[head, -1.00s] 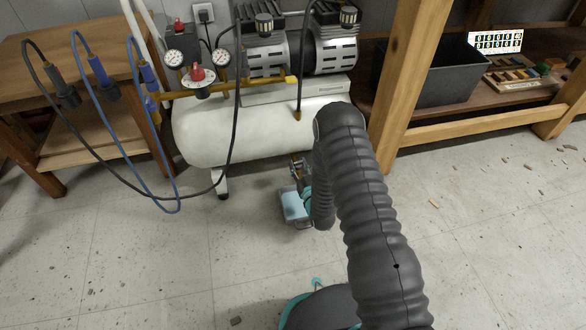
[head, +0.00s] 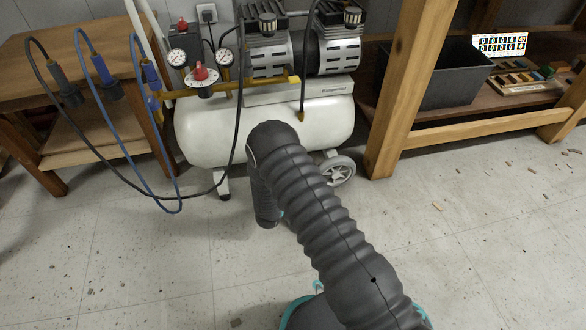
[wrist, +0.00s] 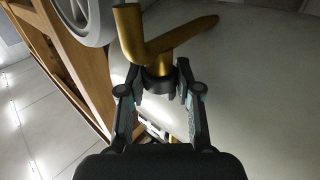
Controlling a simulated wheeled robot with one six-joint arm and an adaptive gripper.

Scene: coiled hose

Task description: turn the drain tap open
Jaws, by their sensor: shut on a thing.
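In the wrist view the brass drain tap (wrist: 180,38) is at the top centre, under the pale tank (wrist: 250,70). It has a bent brass pipe, a brass arm slanting up to the right and a dark collar below. My gripper (wrist: 160,86) has its two fingers on either side of the dark collar and is shut on the tap. In the head view the white compressor tank (head: 205,135) stands behind my arm. My arm hides the tap and my gripper there.
A grey wheel (head: 338,171) of the compressor and a wooden bench leg (head: 392,100) stand right of my arm. A black hose (head: 237,100) and blue hose (head: 130,120) hang at the left by a wooden table (head: 60,50). The floor in front is open.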

